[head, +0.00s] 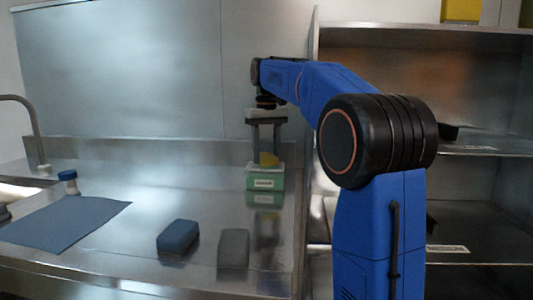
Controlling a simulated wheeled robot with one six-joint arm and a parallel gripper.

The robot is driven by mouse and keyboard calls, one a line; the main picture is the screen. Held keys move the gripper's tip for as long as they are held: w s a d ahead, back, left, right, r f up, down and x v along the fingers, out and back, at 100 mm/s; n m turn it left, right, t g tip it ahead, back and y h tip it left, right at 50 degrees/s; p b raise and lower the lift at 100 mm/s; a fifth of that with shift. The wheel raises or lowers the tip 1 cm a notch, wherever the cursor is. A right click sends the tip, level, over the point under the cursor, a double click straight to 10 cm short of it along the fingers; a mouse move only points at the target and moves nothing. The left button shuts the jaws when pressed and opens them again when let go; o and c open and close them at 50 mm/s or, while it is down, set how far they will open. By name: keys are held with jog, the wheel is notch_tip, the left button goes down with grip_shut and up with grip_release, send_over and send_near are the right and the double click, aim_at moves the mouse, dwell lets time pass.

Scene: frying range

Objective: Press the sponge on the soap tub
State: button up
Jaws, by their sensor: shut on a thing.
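My gripper (267,150) points straight down at the back right of the steel counter. It is shut on a small yellow sponge (268,160). The green soap tub (265,182) with a white label stands upright directly below the gripper. The lower part of the sponge is at the tub's rim; I cannot tell whether it touches the soap, as the tub's inside is hidden.
A blue block (178,236) and a grey block (233,248) lie nearer on the steel counter (130,240). A blue mat (65,222) and a blue-capped bottle (69,184) are at the left, by a tap (36,130). Steel shelves (490,145) stand right.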

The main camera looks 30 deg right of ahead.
jog(key=shift+f, duration=0.3)
dwell(0.7)
jog(key=shift+r, duration=3.5)
